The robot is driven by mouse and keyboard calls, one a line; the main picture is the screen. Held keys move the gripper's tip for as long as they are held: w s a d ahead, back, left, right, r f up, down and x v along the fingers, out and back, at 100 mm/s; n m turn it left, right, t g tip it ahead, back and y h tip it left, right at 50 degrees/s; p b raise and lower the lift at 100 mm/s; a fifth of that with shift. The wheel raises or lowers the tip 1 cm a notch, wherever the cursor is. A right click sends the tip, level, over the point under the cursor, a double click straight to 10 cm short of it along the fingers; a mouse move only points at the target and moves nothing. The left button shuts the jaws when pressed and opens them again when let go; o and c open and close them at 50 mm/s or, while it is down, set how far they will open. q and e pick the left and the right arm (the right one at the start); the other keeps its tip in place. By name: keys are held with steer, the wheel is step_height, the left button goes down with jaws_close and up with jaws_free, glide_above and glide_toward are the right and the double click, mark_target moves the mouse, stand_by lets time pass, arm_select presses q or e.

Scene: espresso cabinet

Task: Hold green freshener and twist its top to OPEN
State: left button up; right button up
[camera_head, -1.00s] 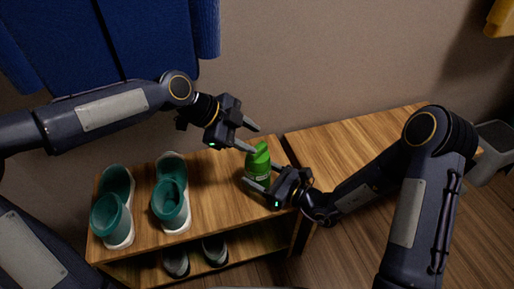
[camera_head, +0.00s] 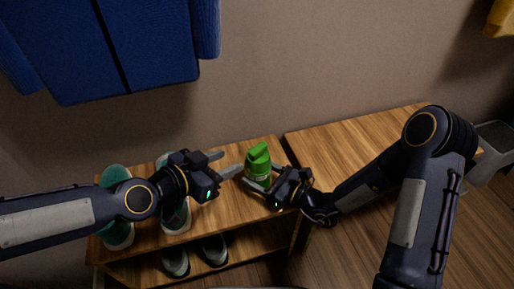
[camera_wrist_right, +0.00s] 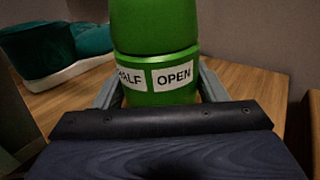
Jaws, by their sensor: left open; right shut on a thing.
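The green freshener (camera_head: 258,160) stands upright on the wooden shoe bench near its right end. My right gripper (camera_head: 263,186) is shut on its lower part from the front right. In the right wrist view the freshener (camera_wrist_right: 155,35) fills the space between the fingers, and white labels read "OPEN" and a partly hidden "HALF" (camera_wrist_right: 131,80). A seam runs around the body above the labels. My left gripper (camera_head: 226,163) is open and empty, left of the freshener, with its fingers pointing toward it. Its fingertips appear apart from the freshener.
Teal shoes (camera_head: 116,236) stand on the bench's left part, partly hidden by my left arm. More shoes (camera_head: 215,250) sit on the lower shelf. A blue garment (camera_head: 150,45) hangs above. A second wooden surface (camera_head: 350,145) lies to the right, with a grey bin (camera_head: 492,150) beyond.

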mark_target(255, 150)
arm_select(q)
steer(key=shift+x, duration=5.9)
jaws_close()
